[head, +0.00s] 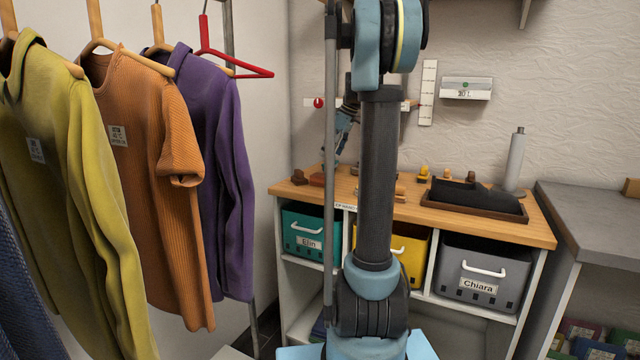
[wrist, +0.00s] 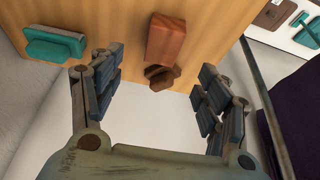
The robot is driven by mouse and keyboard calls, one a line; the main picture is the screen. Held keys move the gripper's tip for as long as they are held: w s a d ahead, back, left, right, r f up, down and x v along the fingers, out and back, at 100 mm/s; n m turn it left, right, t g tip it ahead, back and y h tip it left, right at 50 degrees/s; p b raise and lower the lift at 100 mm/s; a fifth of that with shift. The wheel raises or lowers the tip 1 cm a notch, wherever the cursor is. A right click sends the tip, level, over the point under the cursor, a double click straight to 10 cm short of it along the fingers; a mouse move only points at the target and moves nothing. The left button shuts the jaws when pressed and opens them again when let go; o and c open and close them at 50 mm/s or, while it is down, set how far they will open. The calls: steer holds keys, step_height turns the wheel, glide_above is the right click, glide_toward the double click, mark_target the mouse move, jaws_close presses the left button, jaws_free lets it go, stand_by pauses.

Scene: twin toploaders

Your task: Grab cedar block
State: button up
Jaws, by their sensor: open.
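A reddish-brown wooden block (wrist: 166,38), which looks like the cedar block, lies on the wooden counter top in the wrist view. In the head view it appears as a small reddish block (head: 317,180) near the counter's left end. A darker brown, rounded object (wrist: 161,77) sits close to it, at the counter's edge. My gripper (wrist: 160,75) is open and empty. In the wrist view its fingers stand apart on either side of the darker object, with the block just beyond it. In the head view my own arm partly hides the gripper.
The wooden counter (head: 450,222) holds a dark tray (head: 475,208) at right and several small items. A teal brush-like item (wrist: 55,45) lies left in the wrist view. Bins stand below: teal (head: 300,222), yellow, grey (head: 482,262). Hanging clothes, including a purple shirt (head: 215,150), crowd the left.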

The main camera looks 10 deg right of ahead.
mark_target(321, 175)
steer(key=x, duration=1.1)
steer(key=shift+a+f, duration=0.15)
steer(key=shift+f, duration=0.05)
steer(key=shift+c, duration=0.5)
steer(key=c, duration=1.1)
